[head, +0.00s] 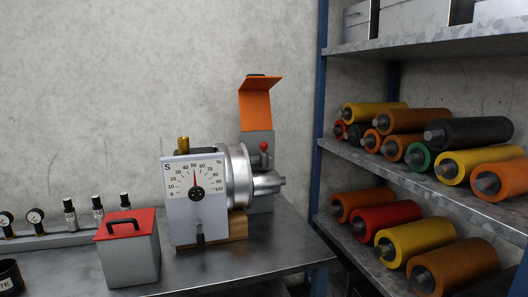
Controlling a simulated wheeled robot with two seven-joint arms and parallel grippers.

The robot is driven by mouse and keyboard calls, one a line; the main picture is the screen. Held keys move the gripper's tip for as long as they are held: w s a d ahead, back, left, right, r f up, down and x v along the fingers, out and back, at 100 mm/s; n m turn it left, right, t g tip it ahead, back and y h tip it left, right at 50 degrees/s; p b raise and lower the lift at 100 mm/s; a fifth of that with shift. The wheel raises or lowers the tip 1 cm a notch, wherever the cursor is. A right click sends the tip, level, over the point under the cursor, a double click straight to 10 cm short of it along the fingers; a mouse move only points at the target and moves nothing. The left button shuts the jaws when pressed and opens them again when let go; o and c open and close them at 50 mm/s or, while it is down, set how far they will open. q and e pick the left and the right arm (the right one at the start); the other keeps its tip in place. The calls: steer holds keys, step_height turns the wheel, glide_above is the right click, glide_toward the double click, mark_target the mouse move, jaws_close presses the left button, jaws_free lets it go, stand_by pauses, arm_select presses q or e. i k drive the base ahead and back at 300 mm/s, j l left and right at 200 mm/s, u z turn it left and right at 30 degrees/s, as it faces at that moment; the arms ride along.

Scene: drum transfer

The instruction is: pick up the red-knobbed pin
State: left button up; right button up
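The red-knobbed pin (264,147) shows in the head view, standing upright near the right end of the machine on the metal table. Its round red knob is on top, above the silver cylinder (268,183) and in front of the grey box with the raised orange lid. The lower part of the pin is hidden behind the cylinder. Neither of my grippers is in view.
A dial box (196,201) and silver drum (238,175) stand left of the pin. A grey box with a red lid (127,249) is at the front of the table (260,259). A shelf rack (430,178) with several coloured rollers stands at right.

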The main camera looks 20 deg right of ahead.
mark_target(263, 146)
steer(key=z, duration=1.1)
steer(key=i+j+z, duration=0.15)
steer(key=j+z, duration=0.25)
steer(key=i+j+z, duration=0.15)
steer(key=j+z, duration=0.55)
steer(key=z, duration=0.15)
steer(key=i+j, duration=0.05)
